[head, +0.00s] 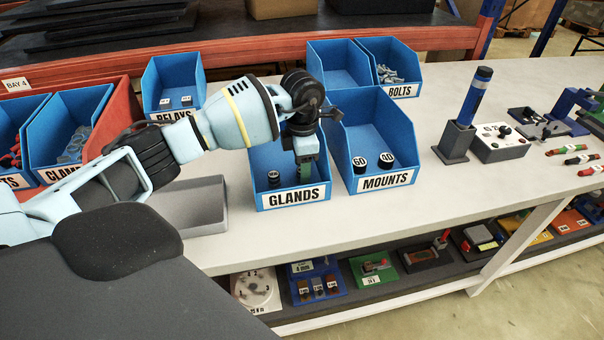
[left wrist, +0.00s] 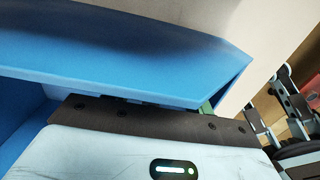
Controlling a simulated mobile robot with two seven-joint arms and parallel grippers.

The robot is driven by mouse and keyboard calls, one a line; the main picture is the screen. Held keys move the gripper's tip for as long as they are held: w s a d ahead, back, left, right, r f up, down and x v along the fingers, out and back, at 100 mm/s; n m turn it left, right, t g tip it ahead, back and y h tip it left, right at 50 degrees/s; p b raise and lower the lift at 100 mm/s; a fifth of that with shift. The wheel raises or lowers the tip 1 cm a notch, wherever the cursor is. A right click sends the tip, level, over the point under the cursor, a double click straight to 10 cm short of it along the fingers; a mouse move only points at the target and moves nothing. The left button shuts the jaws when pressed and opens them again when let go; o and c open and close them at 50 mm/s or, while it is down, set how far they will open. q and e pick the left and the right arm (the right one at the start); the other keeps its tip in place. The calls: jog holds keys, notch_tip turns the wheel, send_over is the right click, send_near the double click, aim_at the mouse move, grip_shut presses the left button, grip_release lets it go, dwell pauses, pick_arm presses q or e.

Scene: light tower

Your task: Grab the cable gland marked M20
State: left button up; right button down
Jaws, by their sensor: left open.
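The blue bin labelled GLANDS (head: 265,202) stands at the front edge of the table. A dark cable gland (head: 273,178) stands in its left part; its small pale marking is too small to read. My left gripper (head: 306,165) points down into the right part of this bin, to the right of that gland. It is open. A green piece shows at its fingertips, and I cannot tell what it belongs to. The M20 marking is not readable anywhere. The left wrist view shows a blue bin wall (left wrist: 120,55) close up and no gland clearly. My right gripper is not in view.
The MOUNTS bin (head: 388,180) stands directly right of the GLANDS bin. The RELAYS bin (head: 172,72) and BOLTS bin (head: 401,91) stand behind. A grey tray (head: 200,222) lies to the left. The table right of MOUNTS has free room before a grey holder (head: 455,142).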

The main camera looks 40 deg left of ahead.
pick_arm(q)
jog(key=shift+f, duration=0.9)
jog(key=c, duration=1.1)
jog(key=shift+o, duration=0.2)
notch_tip(320, 180, up, 10)
